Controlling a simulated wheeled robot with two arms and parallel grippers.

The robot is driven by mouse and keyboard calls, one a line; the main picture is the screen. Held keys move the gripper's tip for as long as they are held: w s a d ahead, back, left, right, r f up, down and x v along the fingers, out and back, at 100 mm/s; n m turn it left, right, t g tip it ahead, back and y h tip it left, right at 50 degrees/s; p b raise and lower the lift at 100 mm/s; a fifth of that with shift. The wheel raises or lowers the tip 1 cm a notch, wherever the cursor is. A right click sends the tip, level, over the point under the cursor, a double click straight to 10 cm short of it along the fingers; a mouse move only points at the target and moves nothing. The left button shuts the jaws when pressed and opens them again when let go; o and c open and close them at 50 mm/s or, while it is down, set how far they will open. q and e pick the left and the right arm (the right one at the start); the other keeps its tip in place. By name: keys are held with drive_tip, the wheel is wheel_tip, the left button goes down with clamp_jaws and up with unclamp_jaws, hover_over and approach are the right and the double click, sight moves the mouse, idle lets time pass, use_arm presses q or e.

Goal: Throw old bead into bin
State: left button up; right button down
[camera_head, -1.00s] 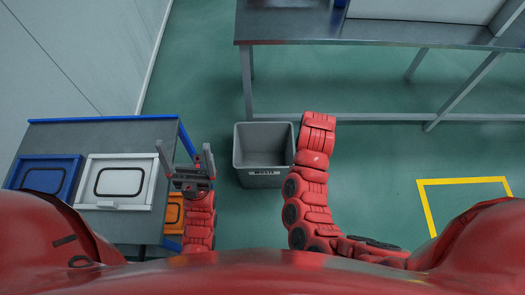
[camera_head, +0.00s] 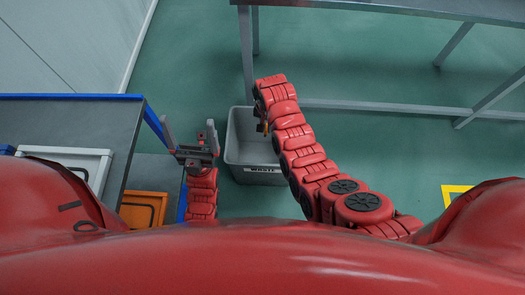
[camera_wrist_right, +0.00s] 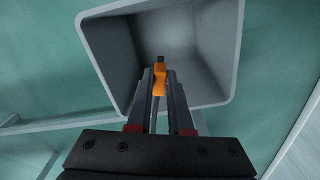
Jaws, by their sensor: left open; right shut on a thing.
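A grey waste bin (camera_head: 240,173) stands on the floor, left of centre in the head view, its open top facing up. It also fills the upper middle of the right wrist view (camera_wrist_right: 117,58). My right gripper (camera_head: 262,127) is over the bin's opening. It is shut on a small orange piece with a dark end, apparently the old bead (camera_wrist_right: 160,81); only a bit of orange shows in the head view. The bin's inside looks empty in the wrist view. My left gripper (camera_head: 189,132) is open and empty, left of the bin.
A grey metal table frame (camera_head: 385,108) runs behind the waste bin. Green floor is free at the right, near a yellow marking (camera_head: 456,194).

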wheel_tip(320, 180, down, 4)
drive_tip(key=shift+f+b, duration=0.1)
drive_tip(key=shift+b, duration=0.95)
drive_tip(key=c, duration=0.8)
unclamp_jaws()
drive_tip(key=shift+o, duration=0.2)
wheel_tip(320, 180, up, 10)
drive_tip(key=shift+w+f+p, duration=0.1)
drive_tip(key=shift+f+p, duration=0.1)
drive_tip(key=shift+p, duration=0.3)
wheel_tip(320, 180, up, 8)
drive_tip(key=p, duration=0.6)
drive_tip(key=shift+p, duration=0.35)
